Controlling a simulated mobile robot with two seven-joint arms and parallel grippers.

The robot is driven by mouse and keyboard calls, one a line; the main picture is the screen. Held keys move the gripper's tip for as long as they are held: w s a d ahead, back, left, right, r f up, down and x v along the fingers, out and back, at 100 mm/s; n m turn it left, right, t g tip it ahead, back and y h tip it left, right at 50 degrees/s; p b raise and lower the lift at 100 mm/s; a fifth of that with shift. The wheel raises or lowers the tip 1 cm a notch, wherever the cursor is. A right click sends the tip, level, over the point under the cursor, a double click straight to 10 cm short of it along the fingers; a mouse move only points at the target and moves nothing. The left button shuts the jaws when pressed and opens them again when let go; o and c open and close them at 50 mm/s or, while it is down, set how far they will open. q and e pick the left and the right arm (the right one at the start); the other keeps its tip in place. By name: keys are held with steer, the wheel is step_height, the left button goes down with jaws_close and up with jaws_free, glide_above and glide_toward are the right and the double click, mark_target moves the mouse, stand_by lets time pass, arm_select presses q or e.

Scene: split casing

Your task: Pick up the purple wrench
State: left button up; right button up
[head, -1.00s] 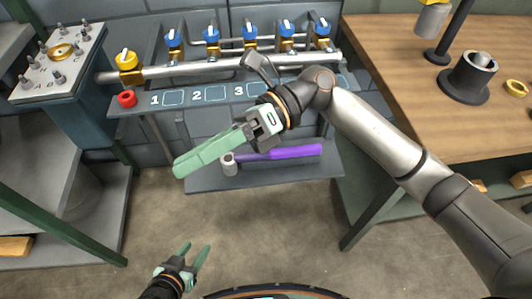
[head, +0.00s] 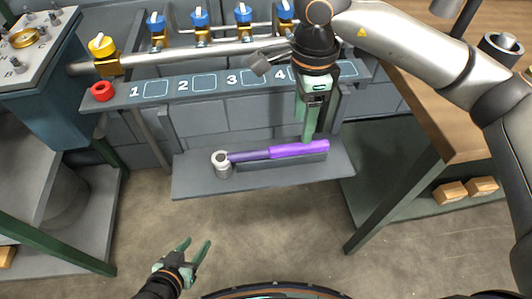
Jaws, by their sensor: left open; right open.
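The purple wrench (head: 290,150) lies on a low grey shelf (head: 196,187) under the numbered panel. Its purple handle points right, and its grey ring-shaped head (head: 222,164) is at the left end. My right gripper (head: 308,138) points down above the handle's right half, its green fingers seen nearly edge-on. It is open, and I cannot tell whether the fingers touch or straddle the handle. My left gripper (head: 196,250) is open and empty, low in the view over the floor, well apart from the shelf.
A pipe with yellow fittings and blue-handled valves (head: 200,17) runs above the numbered panel (head: 215,84), close to my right arm. A red ring (head: 102,91) sits at the panel's left end. A wooden workbench (head: 437,100) stands right. The floor before the shelf is clear.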

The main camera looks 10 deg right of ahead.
mark_target(301, 145)
steer(key=f, duration=0.6)
steer(key=shift+d+f+b, duration=0.2)
steer(key=shift+f+b, duration=0.15)
jaws_close()
steer(key=shift+r, duration=0.1)
stand_by(1.0)
